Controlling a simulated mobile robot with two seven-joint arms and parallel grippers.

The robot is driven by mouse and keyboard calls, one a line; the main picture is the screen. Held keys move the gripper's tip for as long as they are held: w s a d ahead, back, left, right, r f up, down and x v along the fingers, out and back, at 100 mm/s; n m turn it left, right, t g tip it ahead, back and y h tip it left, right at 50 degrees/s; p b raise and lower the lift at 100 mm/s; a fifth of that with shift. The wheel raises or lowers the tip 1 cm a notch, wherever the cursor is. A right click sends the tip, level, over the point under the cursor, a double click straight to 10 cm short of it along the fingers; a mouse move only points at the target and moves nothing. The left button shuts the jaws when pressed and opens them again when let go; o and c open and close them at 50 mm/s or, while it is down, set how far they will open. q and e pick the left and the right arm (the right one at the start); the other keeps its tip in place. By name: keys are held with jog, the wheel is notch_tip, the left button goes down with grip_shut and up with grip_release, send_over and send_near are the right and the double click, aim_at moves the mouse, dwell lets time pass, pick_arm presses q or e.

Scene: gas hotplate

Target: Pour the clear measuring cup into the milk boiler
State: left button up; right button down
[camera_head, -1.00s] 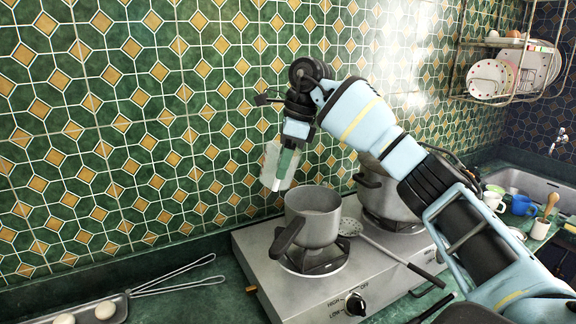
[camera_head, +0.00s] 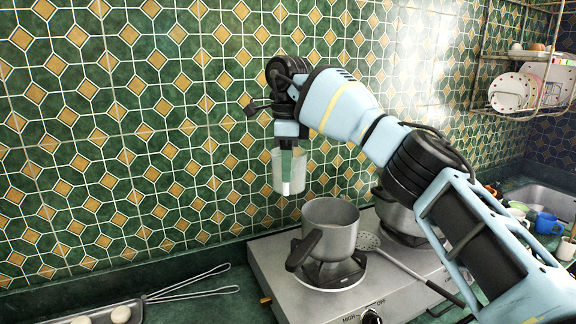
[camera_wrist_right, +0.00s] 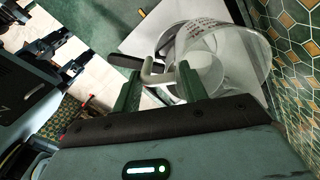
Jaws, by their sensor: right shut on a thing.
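The clear measuring cup (camera_head: 300,176) hangs roughly upright in the head view, above and to the left of the milk boiler. My right gripper (camera_head: 288,170) is shut on its handle, with the fingers in front of the cup. In the right wrist view the cup (camera_wrist_right: 240,50) is beyond the fingertips, and its handle lies between the jaws (camera_wrist_right: 160,78). Its contents are hard to tell. The milk boiler (camera_head: 335,238) is a grey pot with a black handle, upright on the left burner. Cup and boiler are apart. My left gripper cannot be made out.
The steel hotplate (camera_head: 278,270) stands against the tiled wall. A second pot (camera_head: 393,212) sits on the right burner, behind my right arm. A skimmer (camera_head: 368,240) lies between the burners. A tray (camera_head: 130,310) with pale round items is at the lower left.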

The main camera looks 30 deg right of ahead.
jog(key=shift+r, duration=1.95)
